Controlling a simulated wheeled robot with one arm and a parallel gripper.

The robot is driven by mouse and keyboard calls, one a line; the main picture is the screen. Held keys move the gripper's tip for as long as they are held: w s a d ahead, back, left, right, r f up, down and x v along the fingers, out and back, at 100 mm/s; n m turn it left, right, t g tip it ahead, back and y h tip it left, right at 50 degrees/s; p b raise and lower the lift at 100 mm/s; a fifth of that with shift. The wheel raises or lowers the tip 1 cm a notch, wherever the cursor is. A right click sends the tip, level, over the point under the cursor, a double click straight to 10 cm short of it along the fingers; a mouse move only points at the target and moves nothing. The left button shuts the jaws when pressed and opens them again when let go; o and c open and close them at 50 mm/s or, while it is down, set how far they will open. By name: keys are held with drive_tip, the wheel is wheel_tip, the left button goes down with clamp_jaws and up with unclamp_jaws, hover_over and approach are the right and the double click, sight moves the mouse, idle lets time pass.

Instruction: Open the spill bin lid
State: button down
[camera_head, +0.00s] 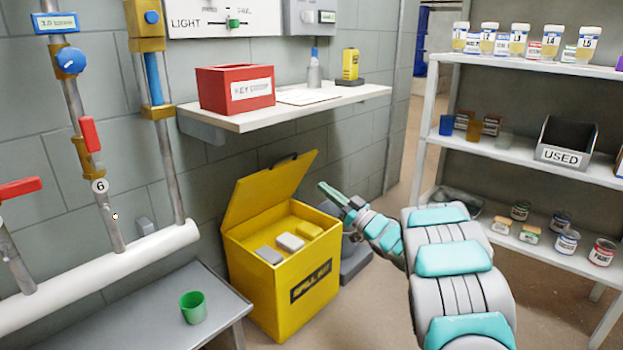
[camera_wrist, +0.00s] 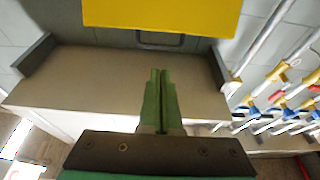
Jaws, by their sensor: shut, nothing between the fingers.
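The yellow spill bin (camera_head: 285,285) stands on the floor against the wall. Its lid (camera_head: 265,190) is raised and leans back toward the wall, with a dark handle (camera_head: 284,161) at its top edge. Inside the open bin lie a grey block (camera_head: 268,255), a white block (camera_head: 290,242) and a yellow block (camera_head: 309,230). My gripper (camera_head: 325,189) is shut and empty, just right of the raised lid and apart from it. In the wrist view my green fingers (camera_wrist: 159,75) are together, below the yellow lid (camera_wrist: 160,15) and its handle (camera_wrist: 160,42).
A wall shelf (camera_head: 290,108) with a red key box (camera_head: 236,88) hangs above the bin. A low grey bench (camera_head: 160,310) with a green cup (camera_head: 193,307) is at left. Pipes with valves stand further left. A shelving rack (camera_head: 540,155) is at right.

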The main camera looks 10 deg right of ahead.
sight(287, 158)
drive_tip(key=b+x, duration=0.1)
drive_tip(key=x, duration=1.2)
drive_tip(key=shift+w+a+r, duration=0.1)
drive_tip(key=shift+a, duration=0.05)
drive_tip(key=shift+r, duration=0.1)
